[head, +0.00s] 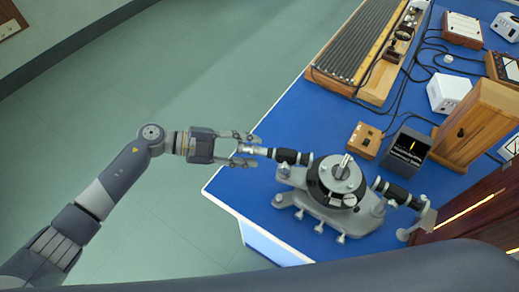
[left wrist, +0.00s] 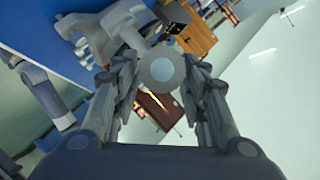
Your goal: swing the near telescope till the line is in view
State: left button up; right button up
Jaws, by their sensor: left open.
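In the left wrist view the pale round tube end (left wrist: 161,70) sits between the open fingers. A dark display box (head: 408,147) shows a short yellow upright line. My right gripper is not in view.
A second tube (head: 398,194) points right toward a bracket by a dark housing with a glowing slit (head: 470,207). A wooden box (head: 366,139), wooden cabinet (head: 477,125), white box (head: 448,92) and cables crowd the bench. The floor at left is clear.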

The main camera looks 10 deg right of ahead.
pick_arm(q)
jog(key=v, duration=0.8)
jog(key=shift+a, duration=0.15)
jog(key=w+a+f+n+t+y+b, duration=0.1)
jog(key=w+a+f+n+t+y, duration=0.2)
jog(key=f+n+t, duration=0.5)
jog(key=w+a+f+n+t+b, duration=0.1)
jog(key=w+a+f+n+t, duration=0.35)
jog(key=f, duration=0.45)
jog(key=s+a+f+n+y, duration=0.3)
jog(key=f+n, duration=0.1)
jog(key=f, duration=0.4)
jog(key=s+a+f+n+y, duration=0.3)
jog(key=f+y, duration=0.1)
jog(key=f, duration=0.4)
jog(key=s+a+f+n+g+y, duration=0.2)
jog(key=s+f+g, duration=0.1)
jog(key=s+f, duration=0.6)
jog(key=s+a+f+n+g+y, duration=0.2)
jog(key=s+a+f, duration=0.1)
jog(key=s+f, duration=0.55)
jog(key=s+f+n+g, duration=0.1)
jog(key=s+f+g, duration=0.1)
jog(key=s, duration=1)
jog(key=s+d+f+n+g+b, duration=0.1)
jog(key=s+f+g, duration=0.2)
jog(key=s, duration=0.9)
jog(key=shift+s+g+y, duration=0.2)
jog(key=shift+g+y, duration=0.15)
jog(key=shift+y, duration=0.05)
